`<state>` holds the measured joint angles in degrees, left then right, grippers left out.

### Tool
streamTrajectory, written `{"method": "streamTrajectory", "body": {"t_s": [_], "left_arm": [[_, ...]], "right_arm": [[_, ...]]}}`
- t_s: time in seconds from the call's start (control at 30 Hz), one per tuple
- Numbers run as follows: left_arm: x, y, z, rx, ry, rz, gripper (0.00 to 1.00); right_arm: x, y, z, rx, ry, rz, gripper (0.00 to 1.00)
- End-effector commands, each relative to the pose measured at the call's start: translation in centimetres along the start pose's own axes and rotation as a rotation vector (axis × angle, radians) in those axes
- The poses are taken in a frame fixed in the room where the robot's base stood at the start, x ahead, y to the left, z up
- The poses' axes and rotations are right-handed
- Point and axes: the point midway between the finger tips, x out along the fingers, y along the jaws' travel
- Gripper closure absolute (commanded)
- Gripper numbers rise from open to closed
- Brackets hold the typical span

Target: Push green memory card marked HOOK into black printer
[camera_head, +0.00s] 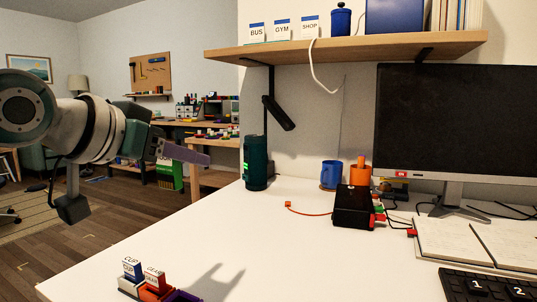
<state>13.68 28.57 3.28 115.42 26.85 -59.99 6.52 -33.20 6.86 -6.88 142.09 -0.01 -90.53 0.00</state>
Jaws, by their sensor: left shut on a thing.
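My left gripper (186,153) reaches in from the left, above the floor beyond the table's left edge. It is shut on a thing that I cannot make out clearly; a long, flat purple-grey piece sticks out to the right. No green card marked HOOK can be made out. A small black box (350,207) stands on the table at right of centre, with red and green pieces at its right side. I cannot tell whether it is the printer. My right gripper is not in view.
A card holder (183,297) at the front left of the white table (240,235) holds blue-topped and red-topped cards. A dark cylinder (257,165), blue cup (331,174), monitor (455,120) and keyboard (490,287) stand around. The table's middle is mostly clear; a shelf (350,47) hangs above.

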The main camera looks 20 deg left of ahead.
Motion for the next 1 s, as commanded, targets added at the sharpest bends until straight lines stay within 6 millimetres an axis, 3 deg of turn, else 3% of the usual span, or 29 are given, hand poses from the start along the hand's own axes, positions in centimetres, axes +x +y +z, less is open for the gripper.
{"method": "streamTrajectory", "body": {"t_s": [0.4,0.77,0.87,1.0], "left_arm": [[-0.8,0.0,-1.8,0.001,0.000,0.000,1.00],[-1.0,0.1,-2.1,0.001,0.000,0.003,1.00],[-2.0,0.5,-3.4,0.009,0.001,0.026,1.00],[-5.3,2.2,-7.1,0.043,0.002,0.113,1.00]], "right_arm": [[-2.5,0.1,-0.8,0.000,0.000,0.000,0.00],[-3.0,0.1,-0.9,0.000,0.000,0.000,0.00],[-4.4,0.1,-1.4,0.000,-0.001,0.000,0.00],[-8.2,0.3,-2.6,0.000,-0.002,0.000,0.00]]}}
